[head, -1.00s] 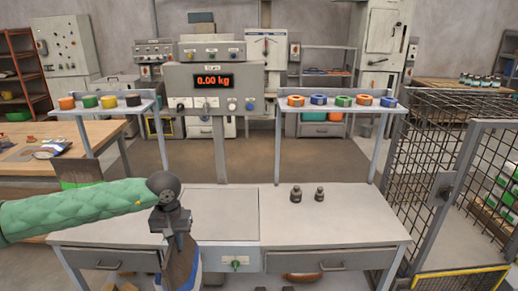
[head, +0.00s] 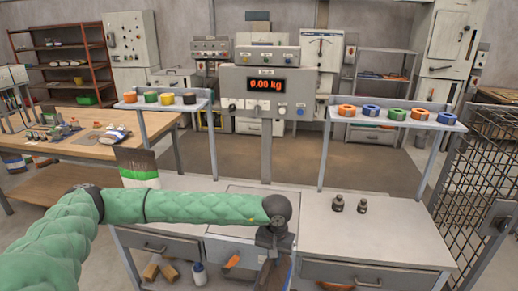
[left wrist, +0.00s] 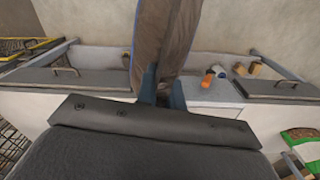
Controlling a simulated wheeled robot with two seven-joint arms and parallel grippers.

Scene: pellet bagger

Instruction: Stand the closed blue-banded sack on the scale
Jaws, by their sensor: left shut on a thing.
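My left gripper (head: 275,237) is at the front edge of the bench and points down. It is shut on the brown sack (head: 276,274), which hangs below it and is cut off by the bottom of the head view. In the left wrist view the brown sack (left wrist: 164,42) extends away from the gripper; its band cannot be told clearly there. The scale's flat plate (head: 235,202) is set in the bench top, partly behind my green left arm. The scale display (head: 266,85) reads 0.00 kg. My right gripper is not in view.
Two dark weights (head: 338,203) stand on the bench right of the plate. A green-banded sack (head: 138,168) stands left of the bench. Raised shelves with coloured rings (head: 371,112) flank the display. Drawers (head: 350,274) face the front. A mesh cage (head: 470,180) is at right.

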